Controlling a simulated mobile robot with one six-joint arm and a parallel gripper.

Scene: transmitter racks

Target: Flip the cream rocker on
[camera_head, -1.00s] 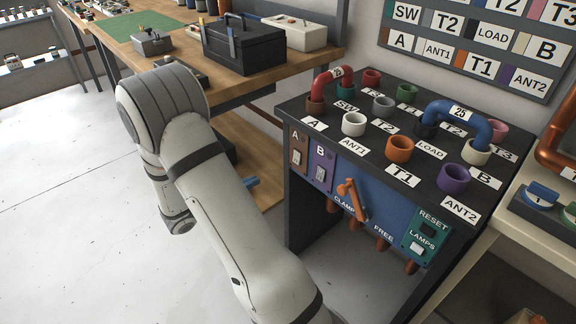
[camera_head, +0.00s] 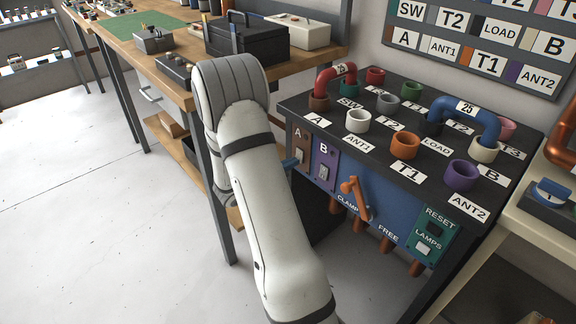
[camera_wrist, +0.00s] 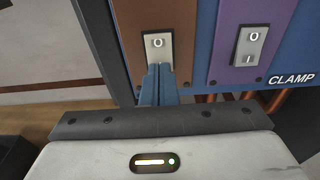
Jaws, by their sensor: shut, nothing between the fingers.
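A pale cream-grey rocker (camera_wrist: 157,46) sits on the brown plate A (camera_head: 300,147), its O mark at the top. My gripper (camera_wrist: 158,70) is shut and empty, its blue fingertips right at the lower half of this rocker and hiding it. I cannot tell whether they touch it. In the head view the blue fingers (camera_head: 290,163) show at plate A, partly behind my arm. A similar pale rocker (camera_wrist: 248,46), marked O and I, is on the purple plate B (camera_head: 325,163). A whitish rocker (camera_head: 423,249) is under LAMPS on the green plate.
An orange lever (camera_head: 355,197) sticks out beside CLAMP, right of plate B. Coloured sockets and a blue U-link (camera_head: 460,112) stand on the panel top. Copper stubs hang below the panel. A wooden bench (camera_head: 165,75) is to the left; the floor in front is clear.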

